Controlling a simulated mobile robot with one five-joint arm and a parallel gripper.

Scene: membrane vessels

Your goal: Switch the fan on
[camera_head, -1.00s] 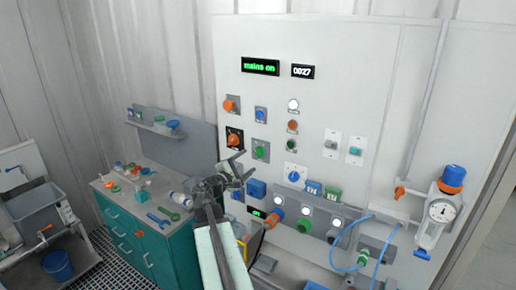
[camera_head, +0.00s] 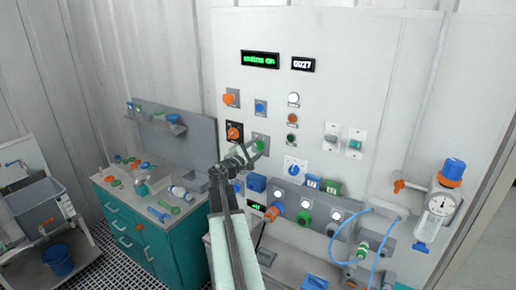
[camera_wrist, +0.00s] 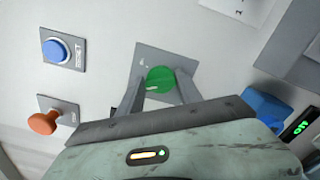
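A green round knob (camera_wrist: 160,80) on a square grey plate (camera_wrist: 147,57) shows in the middle of the wrist view. I cannot read its label, so I cannot tell whether it is the fan switch. In the head view the green knob (camera_head: 258,147) is on the white panel, right of the orange rotary switch. My gripper (camera_wrist: 158,88) is open, with one finger on each side of the knob. Small gaps seem to show between fingers and knob. In the head view my gripper (camera_head: 252,152) partly covers the knob's plate.
A blue box (camera_wrist: 265,107) and lit display (camera_wrist: 301,128) are at right. A teal cabinet (camera_head: 150,240) with loose items stands left of my arm.

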